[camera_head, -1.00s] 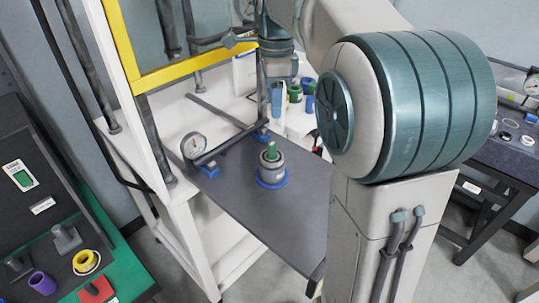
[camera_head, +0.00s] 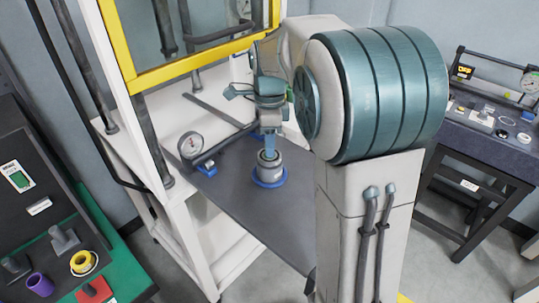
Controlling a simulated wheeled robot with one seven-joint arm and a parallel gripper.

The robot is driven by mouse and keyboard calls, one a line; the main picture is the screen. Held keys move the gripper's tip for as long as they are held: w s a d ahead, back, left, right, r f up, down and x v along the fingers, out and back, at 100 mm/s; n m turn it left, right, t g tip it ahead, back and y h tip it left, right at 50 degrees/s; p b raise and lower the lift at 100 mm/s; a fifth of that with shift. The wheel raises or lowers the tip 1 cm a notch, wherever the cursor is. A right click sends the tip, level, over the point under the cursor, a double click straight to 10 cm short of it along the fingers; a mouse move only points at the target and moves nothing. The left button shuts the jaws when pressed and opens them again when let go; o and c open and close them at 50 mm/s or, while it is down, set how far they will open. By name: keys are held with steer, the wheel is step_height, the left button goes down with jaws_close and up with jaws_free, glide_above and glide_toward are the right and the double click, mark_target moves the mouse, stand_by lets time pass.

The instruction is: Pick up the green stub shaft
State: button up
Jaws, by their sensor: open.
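A grey cylindrical holder (camera_head: 270,170) stands on a blue ring (camera_head: 269,182) on the dark plate. The green stub shaft, which stood upright in this holder a second ago, is hidden now by my gripper's fingers. My gripper (camera_head: 269,150) points straight down over the holder, its blue-tipped fingers at the holder's top opening. My gripper is open. I cannot tell whether its fingers are around the shaft or in front of it.
A yellow-framed guard (camera_head: 190,62) rises behind. A green-topped bench (camera_head: 132,268) with loose parts is at lower left. The dark plate (camera_head: 240,215) is clear in front of the holder.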

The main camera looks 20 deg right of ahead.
steer(key=shift+f, duration=0.75)
jaws_close()
steer(key=shift+r, duration=0.15)
steer(key=shift+r, duration=1.75)
steer(key=shift+w+d+r, duration=0.1)
steer(key=shift+d+r, duration=0.15)
steer(key=shift+r, duration=0.05)
steer(key=w+d+r, duration=0.4)
steer(key=d+r, duration=0.2)
steer(key=d, duration=0.4)
steer(key=shift+w+d+r, duration=0.15)
steer(key=shift+w+r, duration=0.1)
steer(key=shift+r, duration=0.1)
